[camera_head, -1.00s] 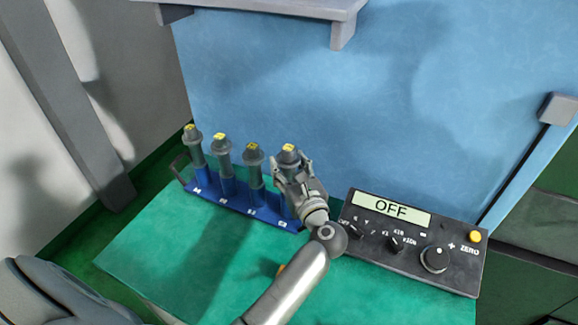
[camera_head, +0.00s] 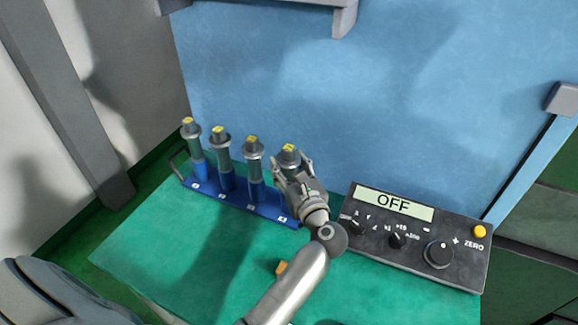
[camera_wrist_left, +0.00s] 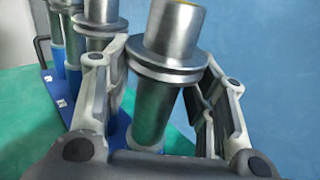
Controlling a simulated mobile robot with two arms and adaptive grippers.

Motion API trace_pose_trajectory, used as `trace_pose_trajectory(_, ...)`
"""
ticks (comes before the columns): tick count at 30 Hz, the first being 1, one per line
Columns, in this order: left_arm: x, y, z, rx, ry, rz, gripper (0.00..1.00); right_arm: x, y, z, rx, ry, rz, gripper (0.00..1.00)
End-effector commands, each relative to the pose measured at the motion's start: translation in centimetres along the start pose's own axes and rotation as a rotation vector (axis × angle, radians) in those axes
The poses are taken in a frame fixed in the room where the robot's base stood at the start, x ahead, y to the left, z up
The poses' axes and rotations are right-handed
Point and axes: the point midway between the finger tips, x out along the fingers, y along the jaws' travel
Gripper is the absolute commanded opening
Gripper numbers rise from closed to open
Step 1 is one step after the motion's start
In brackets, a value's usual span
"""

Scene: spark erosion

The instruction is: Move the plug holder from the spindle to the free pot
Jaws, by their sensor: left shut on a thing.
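A grey metal plug holder with a yellow top (camera_head: 289,150) stands at the right end of the blue rack (camera_head: 240,204), at the last pot. My left gripper (camera_head: 291,172) is shut on this holder, one finger on each side. In the left wrist view the holder (camera_wrist_left: 168,60) stands nearly upright between the fingers (camera_wrist_left: 165,95). Its lower end is partly hidden, so I cannot tell how deep it sits in the pot. Three similar plug holders stand in the other pots, such as the leftmost one (camera_head: 191,131). My right gripper is not in view. No spindle is clearly seen.
A black control box (camera_head: 417,238) with a display reading OFF stands right of the rack, close to my left wrist. A small orange thing (camera_head: 281,268) lies on the green table (camera_head: 150,250) beside my forearm. A blue panel (camera_head: 300,80) rises behind.

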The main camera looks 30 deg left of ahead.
Motion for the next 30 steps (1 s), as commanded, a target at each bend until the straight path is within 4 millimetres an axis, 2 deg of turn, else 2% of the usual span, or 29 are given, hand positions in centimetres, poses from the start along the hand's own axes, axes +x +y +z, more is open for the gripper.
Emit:
trace_pose_trajectory(9, 0.01, -0.04, -0.11, -0.002, -0.003, -0.001, 0.10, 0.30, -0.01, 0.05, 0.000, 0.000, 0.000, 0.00)
trace_pose_trajectory(10, 0.01, -0.04, -0.11, -0.002, -0.003, -0.001, 0.53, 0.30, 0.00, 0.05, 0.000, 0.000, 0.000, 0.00)
trace_pose_trajectory(15, 0.00, -0.04, -0.16, -0.001, -0.002, -0.001, 0.74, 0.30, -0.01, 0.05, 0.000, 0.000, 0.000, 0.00)
trace_pose_trajectory(30, -0.02, -0.01, -0.31, 0.000, 0.002, 0.000, 0.76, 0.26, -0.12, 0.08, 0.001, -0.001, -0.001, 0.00)
